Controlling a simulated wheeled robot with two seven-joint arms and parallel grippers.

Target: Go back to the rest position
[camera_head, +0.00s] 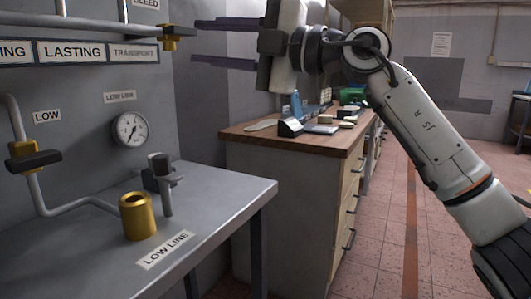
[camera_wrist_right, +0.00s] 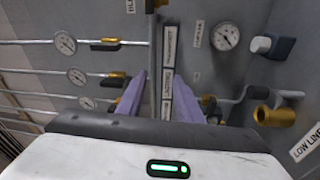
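My right gripper (camera_head: 196,38) is raised at the top middle of the head view, in front of the grey wall panel. Its two dark purple fingers point left and stand apart with nothing between them. In the right wrist view the gripper (camera_wrist_right: 157,82) also shows two parted purple fingers, facing the panel with its pipes and labels. The white right arm comes in from the lower right and reaches up to the gripper. My left gripper is in neither view.
A grey bench (camera_head: 210,197) bears a brass cylinder (camera_head: 137,216) and a small valve (camera_head: 162,180). A gauge (camera_head: 130,129) and pipes are on the panel. Behind stands a wooden-topped cabinet (camera_head: 285,190) with several small items. Tiled floor (camera_head: 385,235) is open at the right.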

